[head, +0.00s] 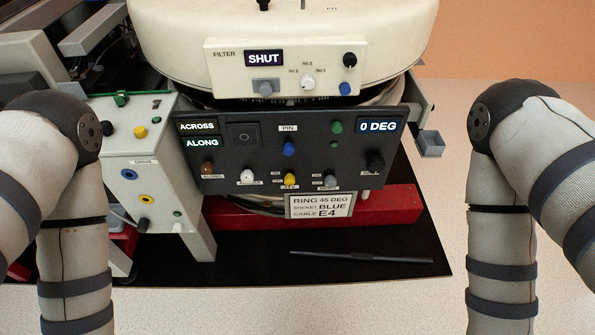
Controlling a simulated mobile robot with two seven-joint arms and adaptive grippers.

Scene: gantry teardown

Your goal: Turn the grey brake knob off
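A small grey knob (330,180) sits at the lower right of the black control panel (225,160), with small labels around it. The labels are too small to read surely, so I cannot tell its setting. A yellow knob (291,180) and a white knob (247,176) are to its left, and a large black knob (375,161) is to its right. My two arms come down at the left and right sides of the picture, away from the panel. Both grippers are out of view.
The cream housing above carries a filter panel (225,72) reading SHUT, with another grey knob (265,88). The drive box (150,176) stands left of the black panel. A sign (319,205) hangs below it. A black rod (360,257) lies on the black mat (405,240).

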